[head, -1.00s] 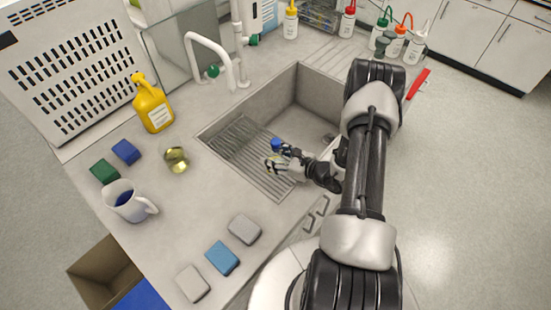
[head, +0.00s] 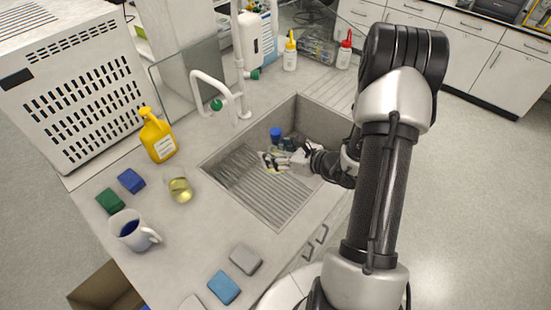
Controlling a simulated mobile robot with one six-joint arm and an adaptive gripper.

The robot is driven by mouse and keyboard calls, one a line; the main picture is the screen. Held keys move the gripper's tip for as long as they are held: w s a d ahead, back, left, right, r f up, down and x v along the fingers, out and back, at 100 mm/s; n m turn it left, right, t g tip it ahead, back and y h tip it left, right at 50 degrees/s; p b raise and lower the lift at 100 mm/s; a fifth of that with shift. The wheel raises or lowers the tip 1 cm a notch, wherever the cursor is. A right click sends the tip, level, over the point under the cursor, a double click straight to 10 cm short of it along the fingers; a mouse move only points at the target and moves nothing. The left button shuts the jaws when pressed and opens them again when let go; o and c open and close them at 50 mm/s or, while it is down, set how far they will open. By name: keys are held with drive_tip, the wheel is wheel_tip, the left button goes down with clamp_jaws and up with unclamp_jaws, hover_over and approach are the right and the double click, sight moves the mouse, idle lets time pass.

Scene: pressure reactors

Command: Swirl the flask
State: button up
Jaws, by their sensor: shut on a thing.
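My gripper (head: 272,161) is over the sink, small in the head view, with its fingers closed around a small clear vessel, seemingly the flask. A blue cap (head: 276,132) shows just above the fingers and looks like its top. The gripper hides most of the vessel's body, and its contents cannot be made out. I cannot tell its exact tilt or its height above the sink floor.
The grey sink (head: 262,203) has a ribbed floor. On the counter left of it stand a glass with yellow liquid (head: 179,189), a yellow bottle (head: 158,140), a white mug (head: 127,233) and coloured blocks (head: 224,288). A white tap (head: 212,90) stands behind.

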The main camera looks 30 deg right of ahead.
sight(280, 140)
drive_tip(key=shift+r+p, duration=1.6)
drive_tip(key=shift+r, duration=1.1)
